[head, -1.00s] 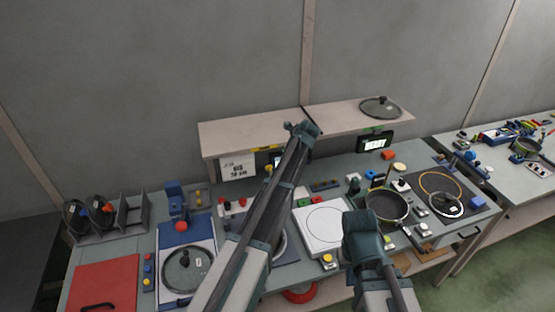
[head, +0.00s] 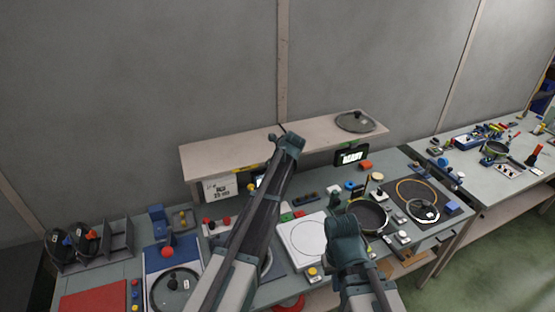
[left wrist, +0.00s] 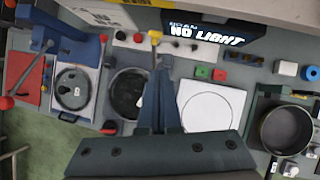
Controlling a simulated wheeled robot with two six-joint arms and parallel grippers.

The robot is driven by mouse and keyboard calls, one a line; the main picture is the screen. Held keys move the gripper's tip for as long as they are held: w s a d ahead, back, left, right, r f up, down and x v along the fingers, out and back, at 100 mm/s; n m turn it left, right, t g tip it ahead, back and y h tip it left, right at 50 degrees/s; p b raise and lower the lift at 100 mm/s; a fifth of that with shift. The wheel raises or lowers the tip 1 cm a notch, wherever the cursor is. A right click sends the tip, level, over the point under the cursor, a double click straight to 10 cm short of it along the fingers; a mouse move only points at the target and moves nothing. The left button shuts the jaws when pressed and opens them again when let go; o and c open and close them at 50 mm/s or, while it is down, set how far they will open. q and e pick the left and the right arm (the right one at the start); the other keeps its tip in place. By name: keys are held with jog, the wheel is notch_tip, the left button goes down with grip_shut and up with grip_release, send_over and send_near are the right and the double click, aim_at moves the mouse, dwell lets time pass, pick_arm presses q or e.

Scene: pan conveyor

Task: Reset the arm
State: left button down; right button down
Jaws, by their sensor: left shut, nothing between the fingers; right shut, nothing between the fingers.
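My left arm (head: 262,205) rises over the workbench in the head view and hides what lies behind it. My left gripper (left wrist: 164,62) shows in the left wrist view, shut and empty, above the bench beside a dark round pan (left wrist: 126,92). In the head view my right gripper (head: 343,226) is a dark block at the front of the bench, left of the black frying pan (head: 367,214); it is shut and holds nothing I can see.
A white square plate (head: 302,243) lies between my arms. A shelf (head: 230,152) with a glass lid (head: 355,122) runs along the back. A second table (head: 485,180) stands at right.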

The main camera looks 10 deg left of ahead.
pick_arm(q)
jog(key=s+d+f+n+g+h+b, duration=0.1)
jog(key=s+d+f+n+b, duration=0.4)
jog(key=s, duration=0.7)
jog(key=s+d+f+n+g+h+b, duration=0.1)
jog(key=s+d+f+n+b, duration=0.4)
jog(key=s+n, duration=0.5)
jog(key=s+d+f+n+g+h+b, duration=0.1)
jog(key=s+d+f+n+b, duration=0.4)
jog(key=s+f, duration=0.5)
jog(key=s+n+b, duration=0.2)
jog(key=s+b, duration=0.1)
jog(key=s, duration=0.1)
jog(key=shift+s+d+f+h, duration=0.25)
jog(key=shift+d+f+h, duration=0.05)
jog(key=shift+f+h, duration=0.1)
